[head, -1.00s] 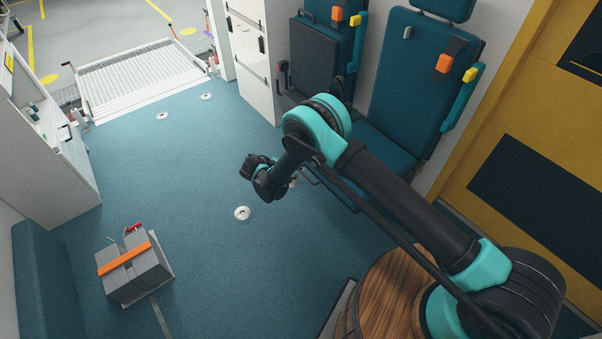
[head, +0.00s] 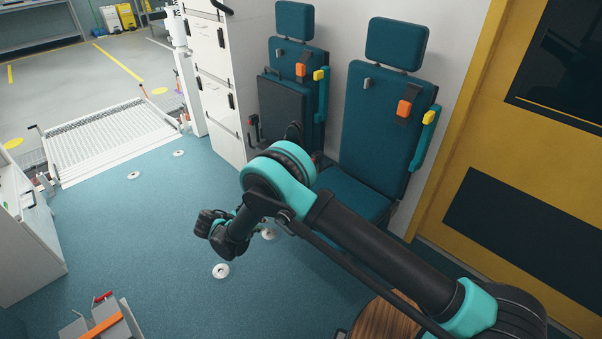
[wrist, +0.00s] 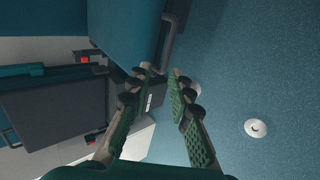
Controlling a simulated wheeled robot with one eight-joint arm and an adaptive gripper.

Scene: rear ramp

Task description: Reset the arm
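My arm reaches from the lower right of the head view, bent at a teal elbow joint. My gripper (head: 207,223) hangs above the blue floor (head: 130,235), in front of the seats. In the wrist view my gripper (wrist: 161,72) shows two fingers with green ribbed pads. The fingertips are apart and nothing is held between them. The wrist camera looks past them at a dark seat edge and the floor.
Two teal seats (head: 388,115) stand by the wall, right of a white drawer cabinet (head: 212,85). A grey box with an orange strap (head: 100,328) sits lower left. A ramp (head: 105,140) lies at the opening. Open floor lies between.

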